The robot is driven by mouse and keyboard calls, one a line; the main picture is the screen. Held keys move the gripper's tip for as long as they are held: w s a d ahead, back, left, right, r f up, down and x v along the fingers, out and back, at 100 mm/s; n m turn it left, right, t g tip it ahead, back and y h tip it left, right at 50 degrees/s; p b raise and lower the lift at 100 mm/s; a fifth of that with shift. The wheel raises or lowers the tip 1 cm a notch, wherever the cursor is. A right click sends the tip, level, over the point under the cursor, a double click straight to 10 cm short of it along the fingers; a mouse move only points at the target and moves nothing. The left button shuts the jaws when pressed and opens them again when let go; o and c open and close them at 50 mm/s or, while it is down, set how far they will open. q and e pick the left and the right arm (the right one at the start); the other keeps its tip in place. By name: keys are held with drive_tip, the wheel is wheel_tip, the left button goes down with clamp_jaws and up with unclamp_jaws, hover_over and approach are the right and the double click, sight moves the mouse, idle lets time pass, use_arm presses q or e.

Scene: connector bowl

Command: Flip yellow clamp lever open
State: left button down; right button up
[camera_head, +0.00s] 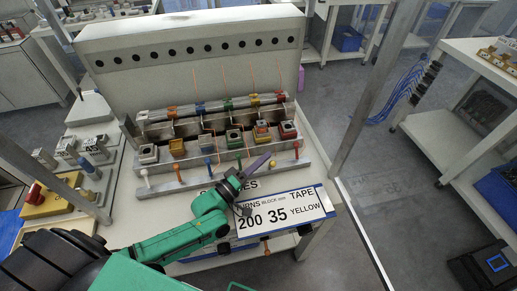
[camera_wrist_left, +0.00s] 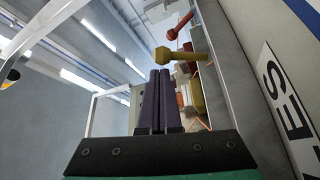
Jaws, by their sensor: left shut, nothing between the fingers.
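The yellow clamp lever (camera_head: 272,163) is on the front of the metal fixture (camera_head: 205,172), between the green lever (camera_head: 239,162) and the red lever (camera_head: 297,150). In the left wrist view the yellow lever (camera_wrist_left: 185,54) shows as a rod with a knob, sticking out sideways from the fixture. My left gripper (camera_head: 268,157) has its purple fingers pressed together and empty. Its tips are close to the yellow lever's knob; in the wrist view the fingers (camera_wrist_left: 159,75) end just below the knob. I cannot tell whether they touch. My right gripper is not in view.
White, orange and blue levers stand further left along the fixture. Coloured clamp blocks (camera_head: 234,138) sit behind the levers. A yellow box with a red button (camera_head: 36,195) is at the left.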

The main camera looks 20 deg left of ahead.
use_arm(q)
wheel_tip(320, 180, up, 20)
drive_tip(key=p, duration=0.3)
idle(0.5)
